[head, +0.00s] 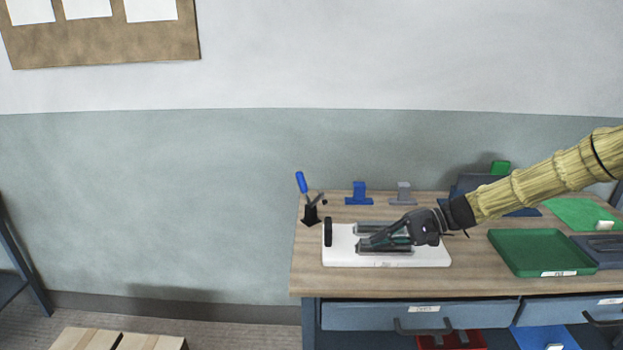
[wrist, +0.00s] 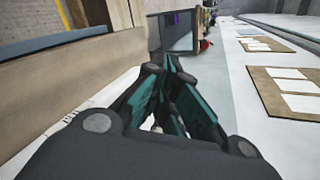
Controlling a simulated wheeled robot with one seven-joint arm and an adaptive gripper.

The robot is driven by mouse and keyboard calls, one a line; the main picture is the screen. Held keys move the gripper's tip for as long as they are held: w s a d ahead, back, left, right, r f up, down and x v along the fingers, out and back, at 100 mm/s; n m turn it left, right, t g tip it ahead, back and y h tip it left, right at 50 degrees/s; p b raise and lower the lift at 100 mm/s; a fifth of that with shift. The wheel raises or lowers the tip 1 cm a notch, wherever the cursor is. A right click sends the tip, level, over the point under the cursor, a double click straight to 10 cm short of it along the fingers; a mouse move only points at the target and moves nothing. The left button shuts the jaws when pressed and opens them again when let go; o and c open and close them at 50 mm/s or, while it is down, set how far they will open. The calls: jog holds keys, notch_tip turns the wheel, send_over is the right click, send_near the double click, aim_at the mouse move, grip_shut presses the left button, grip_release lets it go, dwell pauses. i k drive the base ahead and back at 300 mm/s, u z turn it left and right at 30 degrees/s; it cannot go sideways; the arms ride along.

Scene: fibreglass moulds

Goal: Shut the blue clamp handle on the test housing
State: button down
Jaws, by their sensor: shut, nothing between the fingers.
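The blue clamp handle (head: 301,182) stands up, tilted slightly, at the left end of the bench in the head view. It rises from a small black clamp base (head: 310,214). The test housing appears to be the white block (head: 343,259) with dark rails on top and a black upright piece (head: 328,232) at its left end. My gripper (head: 364,243) is over this block, to the right of and lower in the picture than the handle, clear of it. It is shut and empty. In the wrist view its fingers (wrist: 167,72) are together; the blue handle does not show there.
A blue block (head: 359,194) and a grey block (head: 403,194) stand at the bench's back. A green tray (head: 540,250) lies to the right. Bare wood (head: 308,270) shows at the bench's left front. A pale wooden pallet (head: 118,341) is on the floor.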

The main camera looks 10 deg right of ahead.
aim_at(299, 177)
jog(key=i, duration=1.35)
jog(key=u, duration=0.05)
